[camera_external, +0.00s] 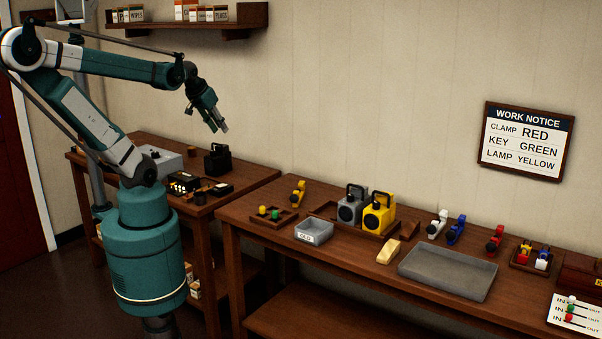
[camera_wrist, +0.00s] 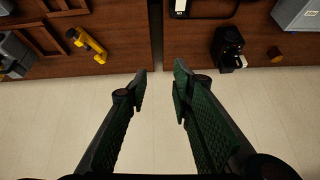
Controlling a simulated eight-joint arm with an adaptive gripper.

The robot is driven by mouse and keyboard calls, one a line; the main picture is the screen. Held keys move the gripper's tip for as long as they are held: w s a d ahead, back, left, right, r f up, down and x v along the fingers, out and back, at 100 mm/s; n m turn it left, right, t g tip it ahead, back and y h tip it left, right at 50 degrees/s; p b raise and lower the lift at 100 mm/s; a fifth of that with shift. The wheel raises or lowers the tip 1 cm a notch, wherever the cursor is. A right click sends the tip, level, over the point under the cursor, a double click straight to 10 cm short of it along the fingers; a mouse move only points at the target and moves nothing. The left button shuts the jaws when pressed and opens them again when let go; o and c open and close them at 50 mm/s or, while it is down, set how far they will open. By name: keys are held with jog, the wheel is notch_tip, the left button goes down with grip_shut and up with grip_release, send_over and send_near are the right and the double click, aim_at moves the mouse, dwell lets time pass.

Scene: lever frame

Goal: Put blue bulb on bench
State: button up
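I cannot pick out a blue bulb with certainty in either view. A wooden tray (camera_external: 284,222) on the long bench (camera_external: 350,258) holds small round yellow and green pieces. A small tray (camera_external: 517,264) at the right holds red, yellow, white and blue pieces, too small to name. My gripper (camera_external: 224,128) is raised in the air above the benches, near the wall. In the wrist view my gripper (camera_wrist: 160,72) has its two fingers apart with nothing between them, pointing toward the gap between the benches.
A grey lantern (camera_external: 348,211) and a yellow lantern (camera_external: 378,216) stand mid-bench. A grey tray (camera_external: 447,274) is empty. A grey bin (camera_external: 314,232) stands near the front edge. A black lantern (camera_external: 217,162) is on the left bench. A yellow clamp-like piece (camera_wrist: 88,44) shows in the wrist view.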

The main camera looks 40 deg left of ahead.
jog(key=w+a+f+m+g+y, duration=0.1)
jog(key=w+a+m+g, duration=0.1)
jog(key=w+a, duration=0.75)
jog(key=w+a+f+m+g, duration=0.15)
jog(key=w+a, duration=0.35)
jog(key=a, duration=0.9)
jog(key=a+f+m+g, duration=0.1)
jog(key=a+f, duration=0.4)
jog(key=a, duration=0.4)
jog(key=a+f+m+g+h, duration=0.1)
jog(key=a+f, duration=0.4)
jog(key=a, duration=0.5)
jog(key=a+f+m+g, duration=0.1)
jog(key=a+f+m, duration=0.2)
jog(key=a, duration=0.7)
notch_tip(320, 180, down, 3)
jog(key=shift+w+r+p, duration=0.15)
jog(key=shift+w+p, duration=0.15)
jog(key=shift+w, duration=0.1)
jog(key=shift+f, duration=3.35)
jog(key=shift+f, duration=0.1)
